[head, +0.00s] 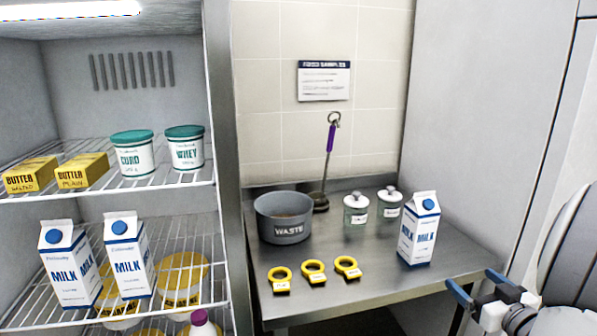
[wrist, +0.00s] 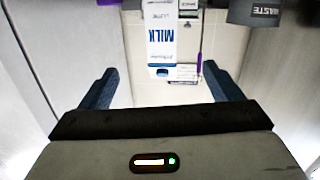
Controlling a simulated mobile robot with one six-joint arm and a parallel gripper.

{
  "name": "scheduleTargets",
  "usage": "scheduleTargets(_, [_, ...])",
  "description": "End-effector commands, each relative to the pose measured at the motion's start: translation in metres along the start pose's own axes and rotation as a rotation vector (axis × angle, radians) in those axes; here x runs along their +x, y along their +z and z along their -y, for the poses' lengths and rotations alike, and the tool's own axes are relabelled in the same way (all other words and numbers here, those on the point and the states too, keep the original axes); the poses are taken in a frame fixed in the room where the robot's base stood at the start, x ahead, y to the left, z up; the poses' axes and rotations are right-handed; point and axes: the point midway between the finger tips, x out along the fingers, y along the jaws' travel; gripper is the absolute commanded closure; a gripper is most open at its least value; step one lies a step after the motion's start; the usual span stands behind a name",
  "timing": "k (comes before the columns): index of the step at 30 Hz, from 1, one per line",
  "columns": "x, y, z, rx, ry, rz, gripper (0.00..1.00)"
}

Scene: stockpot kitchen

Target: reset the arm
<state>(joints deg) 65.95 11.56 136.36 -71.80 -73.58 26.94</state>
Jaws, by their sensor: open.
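My gripper (head: 472,288) is at the lower right in the head view, by the right front corner of the steel counter. In the wrist view my gripper (wrist: 160,88) has its two blue fingers spread wide with nothing between them, so it is open and empty. A milk carton (head: 418,230) stands upright on the right side of the counter, beyond the gripper and apart from it. The carton also shows upside down in the wrist view (wrist: 172,45), past the fingertips.
The counter (head: 375,285) holds a grey WASTE pot (head: 284,218), two lidded jars (head: 356,208), a purple-handled ladle (head: 330,140) and three yellow rings (head: 314,271). An open fridge (head: 222,150) with milk, butter and tubs stands left. A grey wall panel (head: 490,120) bounds the right.

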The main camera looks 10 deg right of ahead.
Motion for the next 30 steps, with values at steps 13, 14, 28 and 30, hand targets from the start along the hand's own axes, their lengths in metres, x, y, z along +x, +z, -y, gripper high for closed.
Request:
scheduleTargets(13, [0.049,-0.036,0.025,-0.117,0.194,0.240,0.15])
scheduleTargets(14, [0.051,-0.040,0.030,-0.122,0.212,0.267,0.15])
scheduleTargets(28, [0.002,-0.068,0.182,-0.032,0.265,0.843,0.15])
scheduleTargets(30, [-0.019,-0.069,0.215,-0.005,0.214,0.941,0.15])
